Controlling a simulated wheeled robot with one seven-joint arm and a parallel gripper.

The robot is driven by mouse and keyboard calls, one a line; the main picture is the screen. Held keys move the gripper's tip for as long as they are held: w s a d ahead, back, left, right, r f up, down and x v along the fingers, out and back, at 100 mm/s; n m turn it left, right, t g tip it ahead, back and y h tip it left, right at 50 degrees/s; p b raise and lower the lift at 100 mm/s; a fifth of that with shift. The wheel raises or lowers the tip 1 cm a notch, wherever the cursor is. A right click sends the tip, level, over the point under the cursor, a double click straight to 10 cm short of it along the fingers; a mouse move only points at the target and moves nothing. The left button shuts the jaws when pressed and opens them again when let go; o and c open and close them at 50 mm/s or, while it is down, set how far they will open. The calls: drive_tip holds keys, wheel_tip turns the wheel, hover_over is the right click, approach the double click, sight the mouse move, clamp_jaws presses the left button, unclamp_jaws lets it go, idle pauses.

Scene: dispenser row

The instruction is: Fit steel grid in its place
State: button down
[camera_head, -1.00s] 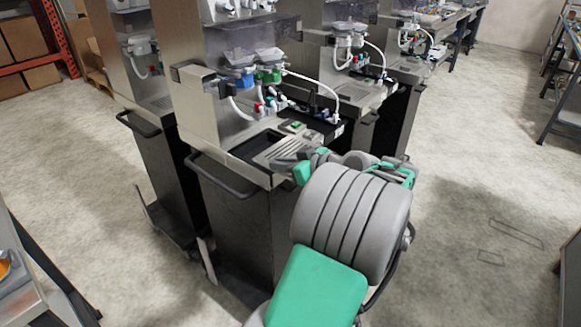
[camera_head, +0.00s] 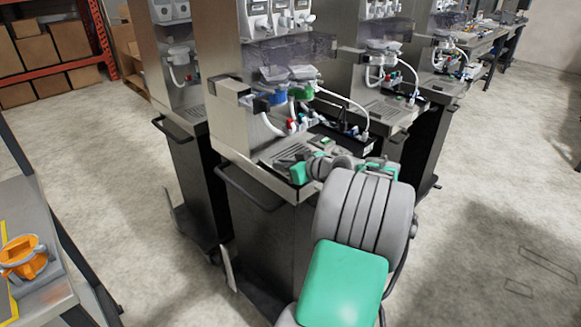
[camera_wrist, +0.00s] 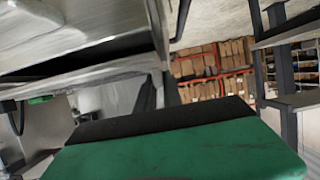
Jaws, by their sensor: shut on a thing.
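The slotted steel grid (camera_head: 284,153) is at the front of the nearest dispenser's (camera_head: 232,137) work ledge in the head view. It lies over the dark tray recess; I cannot tell whether it is seated or slightly raised. My gripper (camera_head: 303,171) is at the grid's front right edge and shut on it, with the fingertips partly hidden by my own wrist. In the wrist view a green finger with a black pad (camera_wrist: 165,122) fills the bottom, and a grey metal surface (camera_wrist: 80,60) spans the upper left. The grip itself is not clear there.
Small bottles, hoses and fittings (camera_head: 297,120) stand behind the grid on the ledge. A handle bar (camera_head: 250,190) juts from the cabinet front. More dispensers (camera_head: 390,110) stand behind right. A bench with an orange part (camera_head: 25,258) is at left. The floor at right is clear.

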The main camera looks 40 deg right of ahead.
drive_tip(key=shift+w, duration=0.45)
drive_tip(key=shift+s+b, duration=0.3)
drive_tip(key=shift+f+b, duration=0.75)
drive_tip(key=shift+f, duration=0.05)
drive_tip(key=c, duration=1.4)
unclamp_jaws()
